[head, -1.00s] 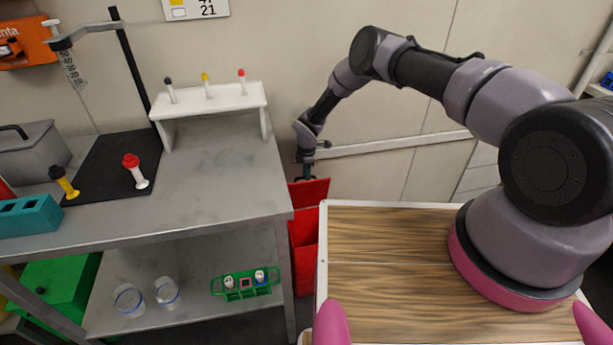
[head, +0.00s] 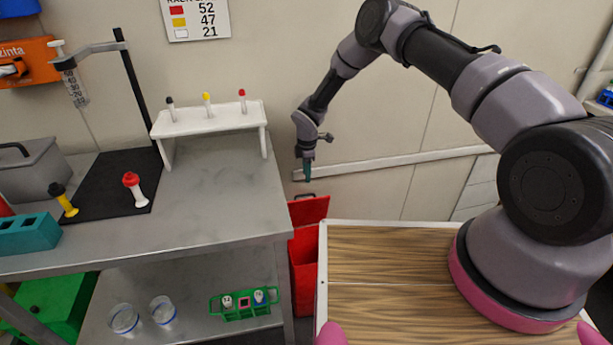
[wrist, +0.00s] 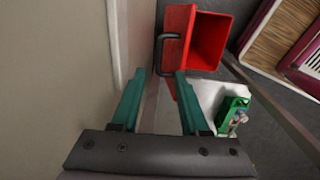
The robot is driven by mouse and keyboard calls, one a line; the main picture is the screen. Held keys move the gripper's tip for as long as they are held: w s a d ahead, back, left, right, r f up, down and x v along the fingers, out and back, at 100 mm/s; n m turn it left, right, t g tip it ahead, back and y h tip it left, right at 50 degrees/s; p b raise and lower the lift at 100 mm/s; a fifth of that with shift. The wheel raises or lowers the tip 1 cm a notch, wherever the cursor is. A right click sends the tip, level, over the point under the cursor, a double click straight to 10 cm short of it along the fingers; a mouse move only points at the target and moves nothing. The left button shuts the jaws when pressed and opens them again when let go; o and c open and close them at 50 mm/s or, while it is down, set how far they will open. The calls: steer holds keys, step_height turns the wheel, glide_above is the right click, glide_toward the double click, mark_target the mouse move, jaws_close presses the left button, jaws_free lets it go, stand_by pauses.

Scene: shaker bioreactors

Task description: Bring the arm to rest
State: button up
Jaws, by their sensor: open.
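My gripper (head: 307,172) hangs from my raised arm in the head view, pointing down above the red bin (head: 303,258) and close to the back wall. In the wrist view my gripper (wrist: 158,92) shows two green fingers spread apart with nothing between them. The red bin (wrist: 208,42) lies below and beyond the fingertips, with its lid open and a dark handle on it. The inside of the bin is only partly seen.
A green rack (head: 243,303) and two clear cups sit on the lower shelf. My wood-topped base is at right.

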steer(key=w+d+r+m+t, duration=0.1)
steer(key=w+d+r+m, duration=0.2)
steer(key=r, duration=0.9)
steer(key=d+r+m, duration=0.2)
steer(key=d+r, duration=0.3)
steer(key=r, duration=0.7)
steer(key=s+d+r+m+t, duration=0.1)
steer(key=s+d+r+m, duration=0.15)
steer(key=r, duration=0.35)
steer(key=s+d+r+m, duration=0.1)
steer(key=d+r+m, duration=0.1)
steer(key=d+r, duration=0.35)
steer(key=s+d+r+m+t, duration=0.1)
steer(key=s+r+m, duration=0.1)
steer(key=r, duration=0.6)
steer(key=s+d+r+m+t, duration=0.1)
steer(key=s+d+r+m, duration=0.3)
steer(key=s, duration=0.4)
steer(key=s+d+r+m+y, duration=0.1)
steer(key=s+d+r+m, duration=0.25)
steer(key=s+r, duration=0.3)
steer(key=s+d+r+m+t, duration=0.1)
steer(key=s+d+r+m, duration=0.3)
steer(key=s, duration=0.4)
steer(key=s+d+r+m+t, duration=0.1)
steer(key=s+m, duration=0.1)
steer(key=s, duration=0.6)
steer(key=shift+s+y, duration=0.3)
steer(key=shift+y, duration=0.1)
